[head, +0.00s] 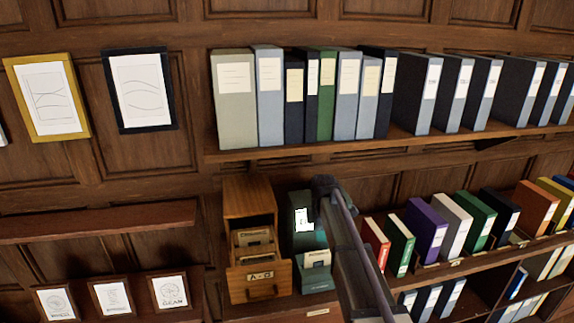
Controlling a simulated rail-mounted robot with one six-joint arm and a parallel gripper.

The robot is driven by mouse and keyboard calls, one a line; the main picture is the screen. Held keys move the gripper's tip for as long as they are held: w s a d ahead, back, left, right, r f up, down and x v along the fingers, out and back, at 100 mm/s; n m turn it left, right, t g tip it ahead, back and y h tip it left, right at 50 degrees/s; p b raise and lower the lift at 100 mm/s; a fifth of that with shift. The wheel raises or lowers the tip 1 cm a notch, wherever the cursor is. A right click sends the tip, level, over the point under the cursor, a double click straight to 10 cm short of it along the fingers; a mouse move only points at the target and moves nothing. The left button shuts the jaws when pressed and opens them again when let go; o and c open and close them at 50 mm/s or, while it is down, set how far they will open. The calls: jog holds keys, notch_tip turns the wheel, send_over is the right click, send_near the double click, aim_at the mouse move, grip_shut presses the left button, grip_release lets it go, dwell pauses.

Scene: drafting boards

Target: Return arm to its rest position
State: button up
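My arm (352,255) reaches up from the bottom edge, right of centre. Its dark end (325,186) is in front of the right side of a dark green file box (301,255) on the lower shelf. I cannot make out the fingers of my gripper, or whether they hold anything. A small bright white patch (303,220) shows just left of the arm's end; I cannot tell whether it is a label on the box or something else.
A wooden card drawer box (250,208) marked A-G stands open left of the green box. Colourful binders (427,228) line the shelf to the right. Grey and dark binders (236,100) fill the shelf above. Framed drawings (140,90) hang at left, above a bare ledge (100,220).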

jog(key=s+f+m+b, duration=0.3)
jog(key=s+m, duration=0.3)
jog(key=s, duration=0.3)
jog(key=s+f+m+b, duration=0.4)
jog(key=s+m, duration=0.2)
jog(key=s, duration=0.4)
jog(key=s+f+m+b, duration=0.3)
jog(key=s+m, duration=0.3)
jog(key=s, duration=0.4)
jog(key=shift+s+f, duration=0.15)
jog(key=shift+s, duration=0.05)
